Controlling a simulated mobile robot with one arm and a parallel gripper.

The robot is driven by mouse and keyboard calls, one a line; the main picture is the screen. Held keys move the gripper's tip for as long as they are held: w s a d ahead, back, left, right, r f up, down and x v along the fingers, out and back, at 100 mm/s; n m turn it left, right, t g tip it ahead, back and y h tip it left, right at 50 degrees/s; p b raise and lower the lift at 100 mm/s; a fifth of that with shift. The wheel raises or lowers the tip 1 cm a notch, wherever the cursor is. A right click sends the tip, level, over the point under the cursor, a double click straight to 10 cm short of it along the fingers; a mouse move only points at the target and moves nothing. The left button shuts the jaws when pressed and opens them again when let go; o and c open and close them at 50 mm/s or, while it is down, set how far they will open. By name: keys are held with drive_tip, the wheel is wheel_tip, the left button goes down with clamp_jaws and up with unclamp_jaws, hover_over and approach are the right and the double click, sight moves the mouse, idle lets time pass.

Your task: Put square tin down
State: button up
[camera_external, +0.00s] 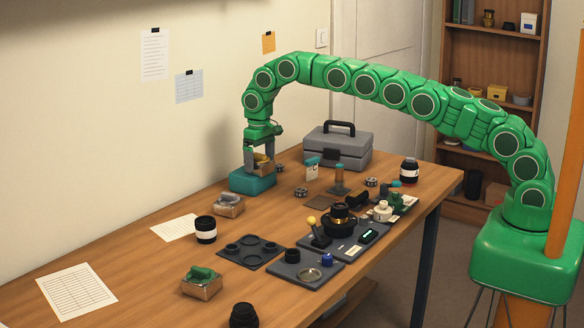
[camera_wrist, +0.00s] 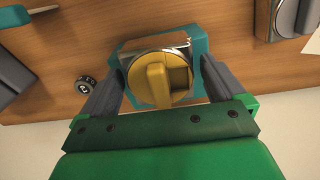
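The square tin (camera_wrist: 128,45) is metallic with a yellow round, knobbed piece (camera_wrist: 155,82) in it. My gripper (camera_wrist: 162,75) has a finger on each side of the tin, closed against it. In the external view my gripper (camera_external: 261,162) points straight down at the back left of the table, with the tin (camera_external: 263,169) between its fingers. A teal block (camera_external: 252,181) is directly below the tin, and its teal edges show around the tin in the wrist view (camera_wrist: 202,45). I cannot tell whether the tin touches the block.
A grey toolbox (camera_external: 338,147) stands behind to the right. Another tin (camera_external: 229,206) with a grey piece is in front of the block, and a tin with a green piece (camera_external: 202,284) is nearer. A dark tray (camera_external: 252,251) and lens parts fill the table's middle.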

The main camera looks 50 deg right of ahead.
idle(0.3)
wheel_tip(320, 180, up, 7)
drive_tip(key=shift+f, duration=0.1)
drive_tip(key=shift+s+r, duration=0.1)
drive_tip(key=shift+r, duration=0.55)
drive_tip(key=s+d+r, duration=0.4)
drive_tip(key=s+r, duration=0.2)
drive_tip(key=s, duration=0.2)
drive_tip(key=s+d+r, duration=0.3)
drive_tip(key=s+r, duration=0.2)
drive_tip(key=s, duration=0.4)
drive_tip(key=s+d+r, duration=0.4)
drive_tip(key=s+r, duration=0.2)
drive_tip(key=s, duration=0.2)
drive_tip(key=s+d+f, duration=0.1)
drive_tip(key=s+f, duration=0.1)
drive_tip(key=s, duration=1.1)
drive_tip(key=s+d+f+g, duration=0.1)
drive_tip(key=s+d+f, duration=0.1)
drive_tip(key=s, duration=1.2)
drive_tip(key=s+d+f, duration=0.1)
drive_tip(key=s+f, duration=0.1)
drive_tip(key=s, duration=1.1)
drive_tip(key=shift+s+d+g, duration=0.15)
drive_tip(key=shift+g, duration=0.25)
